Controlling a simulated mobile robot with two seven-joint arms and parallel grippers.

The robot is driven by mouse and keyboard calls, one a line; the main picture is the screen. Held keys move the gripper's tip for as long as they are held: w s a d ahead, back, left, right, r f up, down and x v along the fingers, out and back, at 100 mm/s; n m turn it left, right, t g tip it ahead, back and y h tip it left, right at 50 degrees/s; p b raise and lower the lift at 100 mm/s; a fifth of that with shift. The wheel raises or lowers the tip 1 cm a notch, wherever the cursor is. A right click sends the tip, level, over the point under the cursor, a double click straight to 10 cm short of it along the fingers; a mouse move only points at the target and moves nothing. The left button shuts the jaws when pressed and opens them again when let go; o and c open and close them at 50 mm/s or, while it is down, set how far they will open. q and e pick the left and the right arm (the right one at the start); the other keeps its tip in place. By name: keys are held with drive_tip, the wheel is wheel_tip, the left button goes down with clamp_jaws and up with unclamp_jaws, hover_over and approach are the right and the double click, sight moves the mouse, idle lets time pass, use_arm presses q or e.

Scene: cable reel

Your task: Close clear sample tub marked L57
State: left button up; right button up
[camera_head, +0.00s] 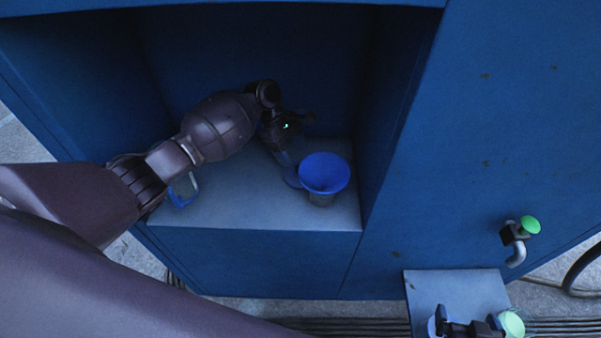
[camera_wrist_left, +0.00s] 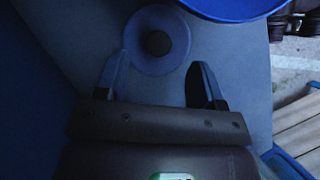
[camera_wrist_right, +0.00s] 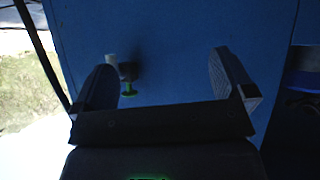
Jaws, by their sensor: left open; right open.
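A grey container (camera_head: 321,199) stands on the niche floor with a wide blue funnel-like bowl (camera_head: 324,172) on top. The bowl's rim also shows at the top of the left wrist view (camera_wrist_left: 235,7). Just left of it lies a round bluish disc with a dark central knob (camera_wrist_left: 157,42), possibly a lid; its edge shows in the head view (camera_head: 291,179). My left gripper (camera_head: 284,160) is open, with the disc just beyond its fingertips. I cannot read an L57 mark anywhere.
A blue handle-like item (camera_head: 182,198) lies at the niche's left. A green knob (camera_head: 530,225) sticks out of the cabinet front. The niche walls enclose my left arm.

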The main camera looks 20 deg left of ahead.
sight(299, 167)
use_arm(q)
drive_tip(key=shift+d+f, duration=0.2)
drive_tip(key=shift+f, duration=0.25)
drive_tip(key=x, duration=0.3)
drive_tip(key=shift+f+b, duration=0.25)
drive_tip(key=shift+b, duration=0.1)
drive_tip(key=shift+s+d+f, duration=0.1)
drive_tip(key=shift+d+f, duration=0.1)
drive_tip(key=shift+f, duration=0.15)
drive_tip(key=shift+c, duration=0.8)
drive_tip(key=c, duration=0.9)
drive_tip(key=shift+o, duration=0.2)
drive_tip(key=shift+s+a+r, duration=0.1)
drive_tip(key=shift+a+r, duration=0.05)
drive_tip(key=shift+r, duration=0.25)
drive_tip(key=r, duration=0.2)
drive_tip(key=r+p, duration=0.1)
drive_tip(key=r, duration=0.3)
drive_tip(key=shift+s+a+r+p, duration=0.2)
drive_tip(key=shift+s+a+p, duration=0.1)
drive_tip(key=shift+s, duration=0.1)
drive_tip(key=s+a+p, duration=0.1)
drive_tip(key=s+a, duration=0.9)
drive_tip(key=s, duration=0.5)
drive_tip(key=shift+s+a, duration=0.25)
use_arm(e)
drive_tip(key=r, duration=0.3)
drive_tip(key=shift+w, duration=0.4)
